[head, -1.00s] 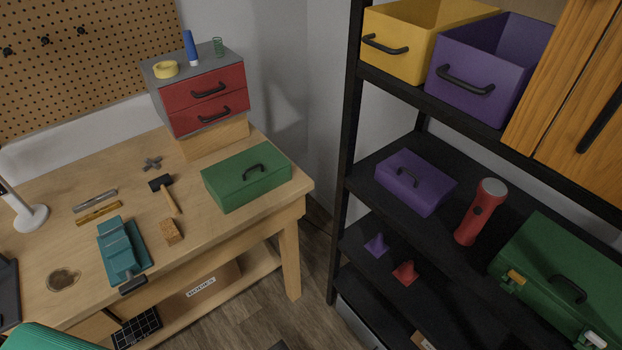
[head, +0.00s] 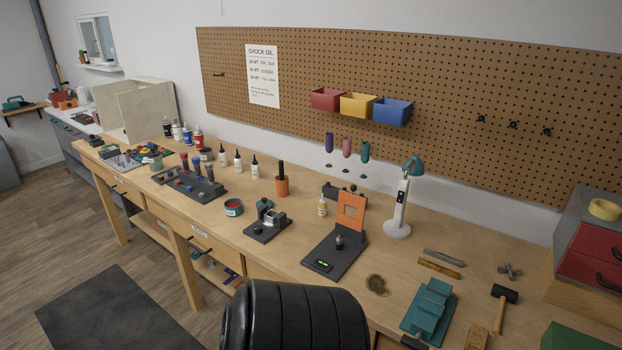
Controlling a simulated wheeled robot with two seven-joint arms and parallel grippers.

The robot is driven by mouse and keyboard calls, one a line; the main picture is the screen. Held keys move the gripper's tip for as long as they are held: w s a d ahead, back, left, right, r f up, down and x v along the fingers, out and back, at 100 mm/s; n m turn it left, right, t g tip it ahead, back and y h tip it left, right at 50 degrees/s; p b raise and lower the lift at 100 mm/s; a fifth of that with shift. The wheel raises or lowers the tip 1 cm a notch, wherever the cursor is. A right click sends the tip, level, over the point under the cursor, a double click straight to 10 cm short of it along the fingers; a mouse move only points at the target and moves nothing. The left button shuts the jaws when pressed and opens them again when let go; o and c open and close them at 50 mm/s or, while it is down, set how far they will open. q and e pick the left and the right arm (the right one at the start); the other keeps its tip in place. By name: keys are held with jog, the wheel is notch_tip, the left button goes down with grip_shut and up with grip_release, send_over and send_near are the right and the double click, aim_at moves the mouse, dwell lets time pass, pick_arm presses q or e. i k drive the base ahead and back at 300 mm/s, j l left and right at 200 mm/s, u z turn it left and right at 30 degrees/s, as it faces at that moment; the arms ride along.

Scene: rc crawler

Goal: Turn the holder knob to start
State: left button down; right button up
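A dark stand (head: 335,252) with an upright orange frame (head: 351,211) sits on the workbench in the middle of the head view. A small dark knob-like part (head: 339,242) stands on its base, and a small green lit display (head: 323,265) is at its front. To its left is a smaller dark holder (head: 267,224) with a teal part and a grey block. I cannot tell for sure which of these carries the holder knob. Neither of my grippers is in view.
A large black ribbed rounded shape (head: 292,316) blocks the bottom centre; I cannot tell what it is. A white lamp (head: 398,212), a teal vise (head: 430,310) and a hammer (head: 503,300) are to the right. Bottles and a tool rack (head: 188,183) are to the left.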

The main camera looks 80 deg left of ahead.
aim_at(258, 228)
jog(key=u, duration=2.9)
